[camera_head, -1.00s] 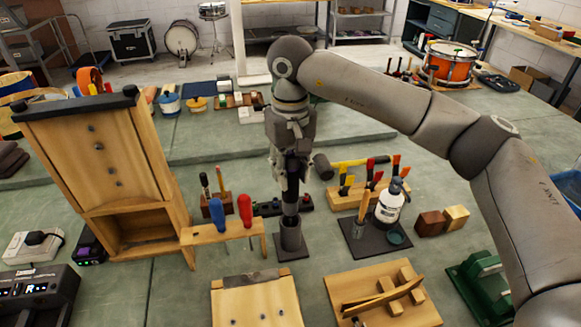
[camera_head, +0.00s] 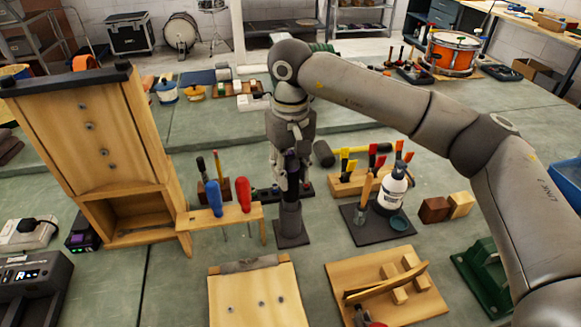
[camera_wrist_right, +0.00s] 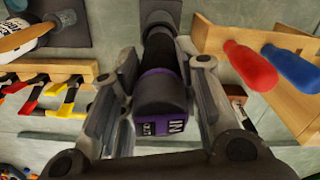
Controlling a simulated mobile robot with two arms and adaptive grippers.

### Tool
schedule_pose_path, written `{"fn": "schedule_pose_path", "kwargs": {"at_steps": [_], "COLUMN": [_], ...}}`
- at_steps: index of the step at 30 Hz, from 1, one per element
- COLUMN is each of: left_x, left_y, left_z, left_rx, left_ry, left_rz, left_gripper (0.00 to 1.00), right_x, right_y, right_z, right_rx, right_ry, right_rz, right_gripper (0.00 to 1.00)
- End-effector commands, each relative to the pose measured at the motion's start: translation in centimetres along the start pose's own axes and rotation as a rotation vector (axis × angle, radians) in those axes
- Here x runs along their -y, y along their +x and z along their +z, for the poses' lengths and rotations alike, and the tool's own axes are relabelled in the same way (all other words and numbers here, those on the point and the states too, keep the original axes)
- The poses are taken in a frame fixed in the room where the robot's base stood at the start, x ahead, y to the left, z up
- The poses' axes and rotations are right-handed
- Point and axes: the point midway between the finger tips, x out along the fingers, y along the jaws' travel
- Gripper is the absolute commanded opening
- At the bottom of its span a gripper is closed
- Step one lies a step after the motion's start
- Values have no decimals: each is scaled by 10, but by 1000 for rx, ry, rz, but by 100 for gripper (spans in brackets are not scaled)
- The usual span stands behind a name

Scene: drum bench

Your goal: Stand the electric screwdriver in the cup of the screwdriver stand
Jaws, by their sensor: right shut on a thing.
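The electric screwdriver (camera_head: 291,170) is a dark tool held upright, handle end up. In the right wrist view it shows as a black body with a purple band (camera_wrist_right: 160,88). My right gripper (camera_head: 289,160) is shut on it, with a finger on each side. The screwdriver stand (camera_head: 290,224) is a dark cup on a square base on the bench, directly below the gripper. The screwdriver's lower end is at the cup's mouth and appears to be inside it; how deep, I cannot tell. My left gripper is not in view.
Left of the stand is a wooden rack (camera_head: 232,218) with blue and red-handled tools. Right are a white bottle (camera_head: 391,190) on a dark mat and a clamp block (camera_head: 350,182). A hammer (camera_head: 340,154) lies behind. Wooden boards (camera_head: 258,295) are in front.

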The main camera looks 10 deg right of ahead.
Motion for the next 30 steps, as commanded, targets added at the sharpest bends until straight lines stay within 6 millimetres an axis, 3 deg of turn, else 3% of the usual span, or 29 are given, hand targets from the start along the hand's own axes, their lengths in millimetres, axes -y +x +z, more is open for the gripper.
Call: {"fn": "schedule_pose_path", "kwargs": {"at_steps": [12, 22, 23, 28, 30], "left_x": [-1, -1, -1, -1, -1], "left_y": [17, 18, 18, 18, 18], "left_z": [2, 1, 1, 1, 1], "left_rx": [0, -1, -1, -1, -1], "left_ry": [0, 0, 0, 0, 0], "left_rz": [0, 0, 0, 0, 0], "left_gripper": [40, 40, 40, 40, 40], "right_x": [0, 0, 0, 0, 0], "right_y": [22, 24, 24, 24, 24], "right_z": [0, 0, 0, 0, 0], "right_rx": [-1, -1, -1, -1, -1], "right_ry": [0, 0, 0, 0, 0], "right_rz": [-1, 0, 0, 0, 0], "right_gripper": [0, 0, 33, 55, 56]}}
